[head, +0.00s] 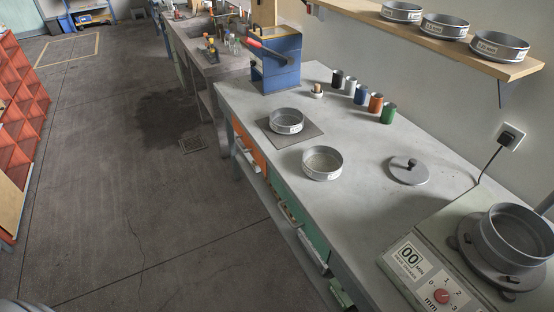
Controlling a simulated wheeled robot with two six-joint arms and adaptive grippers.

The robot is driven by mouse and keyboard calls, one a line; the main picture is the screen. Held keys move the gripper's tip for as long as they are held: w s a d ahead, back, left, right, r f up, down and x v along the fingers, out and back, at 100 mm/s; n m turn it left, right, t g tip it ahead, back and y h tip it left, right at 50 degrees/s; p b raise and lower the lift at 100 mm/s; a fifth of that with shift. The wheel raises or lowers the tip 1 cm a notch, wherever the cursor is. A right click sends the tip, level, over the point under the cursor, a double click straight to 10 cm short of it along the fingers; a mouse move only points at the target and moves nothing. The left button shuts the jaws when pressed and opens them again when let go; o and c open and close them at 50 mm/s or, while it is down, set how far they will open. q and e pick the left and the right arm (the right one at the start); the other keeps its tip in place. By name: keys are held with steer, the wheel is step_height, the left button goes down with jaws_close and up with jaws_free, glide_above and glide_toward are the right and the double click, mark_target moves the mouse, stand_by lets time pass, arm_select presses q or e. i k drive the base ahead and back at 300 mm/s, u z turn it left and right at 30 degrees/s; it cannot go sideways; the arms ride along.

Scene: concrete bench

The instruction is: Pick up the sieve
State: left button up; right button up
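Several round grey metal sieves are in the head view, and I cannot tell which one the task means. One sieve (322,170) with a white label sits upright on the bare concrete bench near its front edge. Another labelled sieve (286,126) sits just behind it on a dark square mat (312,131). A larger sieve or pan (512,250) stands on the shaker (423,262) at the right. Three more sieves, one of them (446,30) in the middle, stand on the wall shelf (400,24). Neither of my grippers is in view.
A grey lid (408,171) with a knob lies on the bench (370,170). Several coloured cups, including a green one (388,113), line the wall side. A blue box-like device (277,70) with a red-handled lever stands at the far end. Floor left of the bench is open.

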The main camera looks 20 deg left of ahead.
mark_target(321, 163)
steer(key=u, duration=1.8)
steer(key=i, duration=1.8)
steer(key=z, duration=0.05)
